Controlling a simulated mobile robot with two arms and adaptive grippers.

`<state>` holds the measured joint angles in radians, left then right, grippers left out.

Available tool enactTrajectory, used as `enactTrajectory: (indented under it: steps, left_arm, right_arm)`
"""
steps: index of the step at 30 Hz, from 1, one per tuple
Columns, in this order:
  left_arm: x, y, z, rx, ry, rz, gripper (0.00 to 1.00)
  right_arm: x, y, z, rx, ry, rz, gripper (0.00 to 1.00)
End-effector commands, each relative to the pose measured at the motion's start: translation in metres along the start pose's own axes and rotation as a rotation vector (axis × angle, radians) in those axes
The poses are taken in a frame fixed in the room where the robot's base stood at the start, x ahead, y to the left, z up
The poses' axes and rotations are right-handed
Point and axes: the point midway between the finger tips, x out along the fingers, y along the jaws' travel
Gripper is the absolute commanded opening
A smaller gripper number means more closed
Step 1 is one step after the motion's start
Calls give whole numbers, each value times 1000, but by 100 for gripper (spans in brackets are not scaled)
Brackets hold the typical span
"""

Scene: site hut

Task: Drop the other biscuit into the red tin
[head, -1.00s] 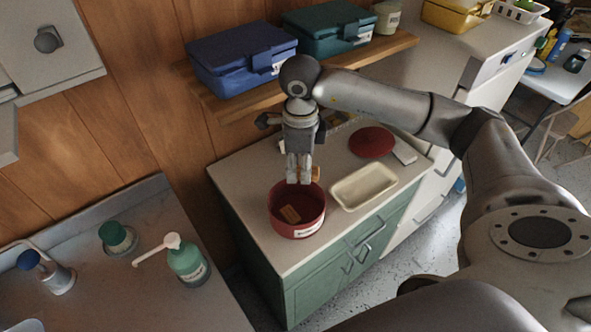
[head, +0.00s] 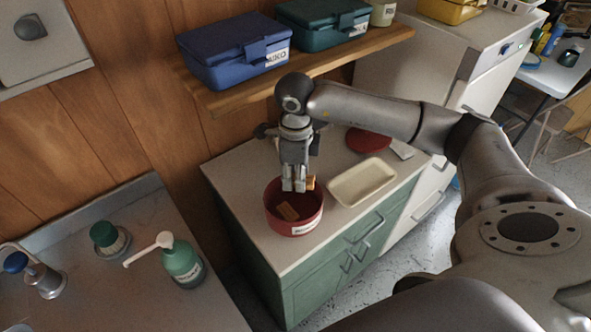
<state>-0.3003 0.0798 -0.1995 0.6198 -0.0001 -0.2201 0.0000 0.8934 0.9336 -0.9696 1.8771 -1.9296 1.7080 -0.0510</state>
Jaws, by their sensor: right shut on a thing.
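The red tin (head: 293,226) stands open on the counter, with a white label on its front. One biscuit (head: 288,212) lies inside it on the bottom. My right gripper (head: 295,187) points down over the tin's opening, near its back rim. It is shut on the other biscuit (head: 310,183), which shows at the right side of the fingers. Whether that biscuit is above or just inside the rim is hard to tell. My left gripper is out of view.
An empty cream tray (head: 362,183) sits right of the tin. A red lid (head: 369,140) lies behind the tray, partly hidden by my arm. A wooden shelf (head: 330,68) with blue and teal boxes overhangs behind. A green pump bottle (head: 183,262) stands by the sink at left.

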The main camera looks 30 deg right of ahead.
Motion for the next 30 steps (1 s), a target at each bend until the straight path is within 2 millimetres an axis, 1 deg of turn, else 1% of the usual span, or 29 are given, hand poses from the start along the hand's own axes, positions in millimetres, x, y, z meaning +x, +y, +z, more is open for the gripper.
enactTrajectory:
  steps: [5,6,11,12,26,30]
  left_arm:
    - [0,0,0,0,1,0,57]
    - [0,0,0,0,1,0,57]
    - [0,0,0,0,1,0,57]
    - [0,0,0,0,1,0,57]
    - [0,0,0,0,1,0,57]
    - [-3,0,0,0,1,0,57]
  right_arm:
    - [0,0,0,0,0,0,19]
    - [0,0,0,0,0,0,34]
    - [0,0,0,-1,0,0,55]
    - [0,0,0,-1,0,0,56]
    - [0,0,0,-1,0,0,56]
    - [-5,0,0,-1,-1,-1,56]
